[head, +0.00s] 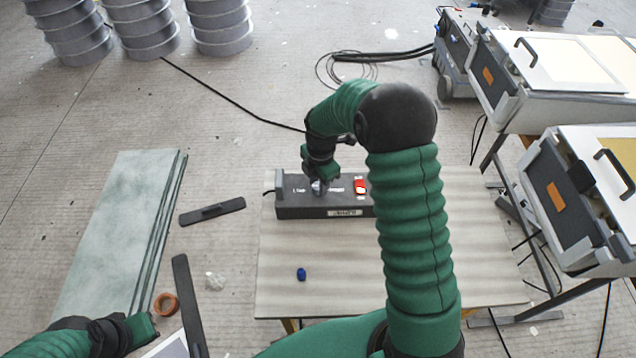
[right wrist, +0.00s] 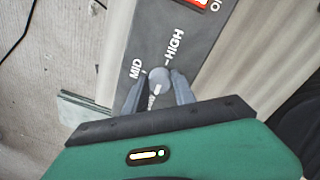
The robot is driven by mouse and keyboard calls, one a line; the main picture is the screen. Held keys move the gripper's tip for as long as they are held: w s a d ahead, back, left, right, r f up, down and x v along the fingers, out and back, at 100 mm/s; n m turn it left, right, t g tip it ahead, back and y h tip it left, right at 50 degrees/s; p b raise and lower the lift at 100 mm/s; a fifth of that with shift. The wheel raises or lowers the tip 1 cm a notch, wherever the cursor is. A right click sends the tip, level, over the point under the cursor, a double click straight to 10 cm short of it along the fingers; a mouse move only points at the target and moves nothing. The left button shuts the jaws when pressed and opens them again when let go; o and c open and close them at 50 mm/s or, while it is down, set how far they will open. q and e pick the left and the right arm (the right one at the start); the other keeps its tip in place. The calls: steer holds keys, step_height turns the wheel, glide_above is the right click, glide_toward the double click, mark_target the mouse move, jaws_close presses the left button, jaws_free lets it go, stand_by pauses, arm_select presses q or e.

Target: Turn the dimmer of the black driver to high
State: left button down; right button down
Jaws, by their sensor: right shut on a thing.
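The black driver (head: 345,211) lies on a pale table, with a red and white switch (head: 360,186) towards its right end. My right gripper (head: 318,187) is over the driver's top, shut on the dimmer knob. In the right wrist view the grey dimmer knob (right wrist: 158,78) sits between the two fingers of my right gripper (right wrist: 157,92). The MID label is just left of the knob and the HIGH label is above and right of it. The knob's exact pointing is hard to tell. My left gripper (head: 141,328) is at the lower left, away from the driver; its fingers are not clear.
The table (head: 350,252) has a small blue object (head: 301,274) near its front. Greenish sheets (head: 115,235), dark bars (head: 212,211) and an orange ring (head: 166,304) lie on the floor to the left. White-lidded machines (head: 590,190) stand at the right. Cables run behind the table.

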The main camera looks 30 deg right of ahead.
steer(key=shift+a, duration=0.4)
steer(key=shift+r, duration=0.1)
steer(key=m+p, duration=0.2)
steer(key=shift+d+m, duration=0.15)
steer(key=shift+m, duration=0.25)
steer(key=m+p, duration=0.3)
steer(key=m, duration=0.2)
steer(key=m+p, duration=0.2)
steer(key=m, duration=0.2)
steer(key=shift+w+m+h, duration=0.1)
steer(key=shift+m+h, duration=0.2)
steer(key=shift+m, duration=0.1)
steer(key=m+p, duration=0.1)
steer(key=m, duration=0.3)
steer(key=shift+m+g+p, duration=0.3)
steer(key=m+p, duration=0.1)
steer(key=m, duration=0.3)
steer(key=shift+m, duration=0.3)
steer(key=m+p, duration=0.1)
steer(key=m, duration=0.3)
steer(key=shift+m, duration=0.3)
steer(key=m+p, duration=0.1)
steer(key=m, duration=0.4)
steer(key=shift+w+g, duration=0.1)
steer(key=shift+g, duration=0.2)
steer(key=shift+m+p, duration=0.5)
steer(key=shift+m, duration=1.8)
